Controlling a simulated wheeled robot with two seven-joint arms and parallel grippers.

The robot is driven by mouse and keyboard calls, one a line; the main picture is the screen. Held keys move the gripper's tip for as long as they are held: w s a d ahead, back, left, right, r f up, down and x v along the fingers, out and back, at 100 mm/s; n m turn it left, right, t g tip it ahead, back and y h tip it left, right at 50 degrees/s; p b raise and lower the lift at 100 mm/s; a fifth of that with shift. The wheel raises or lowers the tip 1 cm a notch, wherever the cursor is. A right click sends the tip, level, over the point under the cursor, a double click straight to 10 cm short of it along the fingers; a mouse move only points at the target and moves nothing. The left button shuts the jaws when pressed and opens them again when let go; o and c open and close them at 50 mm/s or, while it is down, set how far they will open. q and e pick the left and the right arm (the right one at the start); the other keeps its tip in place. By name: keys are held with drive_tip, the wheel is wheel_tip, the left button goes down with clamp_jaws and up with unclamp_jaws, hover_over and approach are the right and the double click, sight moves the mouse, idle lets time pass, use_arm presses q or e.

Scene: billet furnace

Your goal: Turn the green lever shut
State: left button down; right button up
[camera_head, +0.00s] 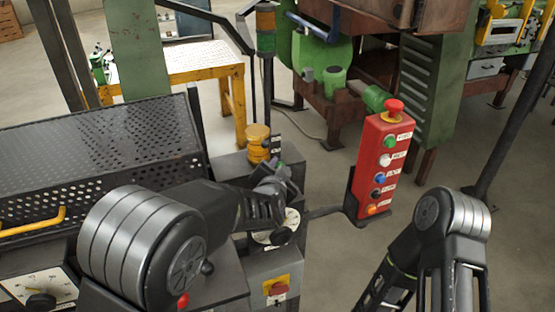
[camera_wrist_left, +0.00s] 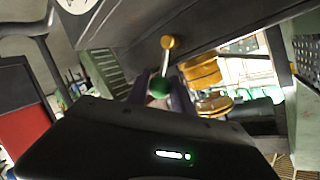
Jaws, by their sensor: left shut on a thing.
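The green lever (camera_wrist_left: 164,65) shows in the left wrist view as a short metal rod with a brass-coloured pivot at its top and a green ball knob at its lower end. My left gripper (camera_wrist_left: 160,96) has its two dark fingers on either side of the green knob and is shut on it. In the head view the left gripper (camera_head: 277,182) is at the grey control box beside the perforated guard, and a bit of green shows at its fingertips. The rest of the lever is hidden there. My right arm enters at the lower right; its gripper is out of view.
A red button box (camera_head: 384,165) with a red mushroom button stands right of the left gripper. A yellow-orange beacon (camera_head: 258,140) stands behind it. The perforated guard (camera_head: 100,145) is at left.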

idle(0.3)
use_arm(q)
drive_tip(key=c, duration=1.1)
unclamp_jaws()
drive_tip(key=b+v, duration=0.1)
drive_tip(key=v, duration=0.6)
drive_tip(key=shift+s, duration=0.4)
drive_tip(key=shift+r, duration=0.1)
drive_tip(key=shift+c, duration=0.2)
